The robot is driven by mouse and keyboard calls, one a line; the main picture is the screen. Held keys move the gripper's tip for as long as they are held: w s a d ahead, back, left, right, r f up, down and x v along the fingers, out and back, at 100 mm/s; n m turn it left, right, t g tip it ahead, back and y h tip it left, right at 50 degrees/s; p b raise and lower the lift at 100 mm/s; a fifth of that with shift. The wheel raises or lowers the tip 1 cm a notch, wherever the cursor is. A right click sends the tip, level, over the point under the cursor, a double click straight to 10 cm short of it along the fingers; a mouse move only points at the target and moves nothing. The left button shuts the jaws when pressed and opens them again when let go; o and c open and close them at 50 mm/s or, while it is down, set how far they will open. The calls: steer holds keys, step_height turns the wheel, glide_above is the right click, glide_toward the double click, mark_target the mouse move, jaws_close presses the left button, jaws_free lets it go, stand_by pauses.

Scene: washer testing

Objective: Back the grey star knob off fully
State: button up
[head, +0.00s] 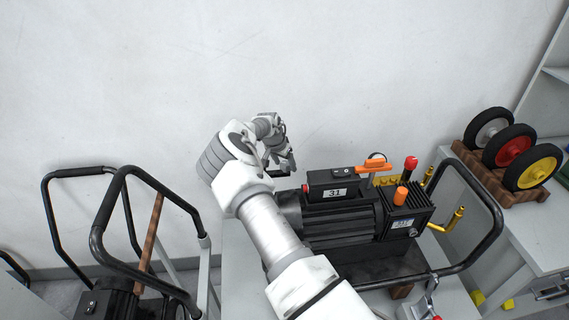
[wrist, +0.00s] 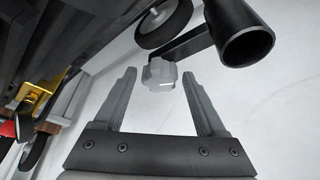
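The grey star knob (wrist: 160,75) shows in the wrist view, pale and lobed, at the end of a dark flat bar next to a black tube. My gripper (wrist: 159,76) is open, with one finger on each side of the knob near the fingertips. A gap shows between the knob and each finger, and I see no contact. In the head view my gripper (head: 283,163) is at the left end of the black machine (head: 335,222) labelled 31. The knob cannot be made out there.
The machine carries an orange lever (head: 373,168), an orange cap (head: 400,196) and a red-topped knob (head: 411,163). A black tube frame (head: 489,213) bounds it on the right. A wheel rack (head: 490,181) stands farther right. Another black-framed cart (head: 113,205) is at left.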

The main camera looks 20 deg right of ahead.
jaws_close()
steer(key=shift+f+n+b, duration=0.15)
steer(key=shift+n+b, duration=0.25)
steer(key=shift+b, duration=0.3)
steer(key=n+b, duration=0.2)
steer(key=shift+s+d+t+y+b, duration=0.1)
steer(key=shift+d+t+y+b, duration=0.05)
steer(key=shift+t+y+b, duration=0.25)
steer(key=shift+s+n+b, duration=0.1)
steer(key=shift+n+b, duration=0.7)
steer(key=shift+n, duration=0.1)
steer(key=shift+o, duration=1.2)
jaws_free()
steer(key=shift+r, duration=0.2)
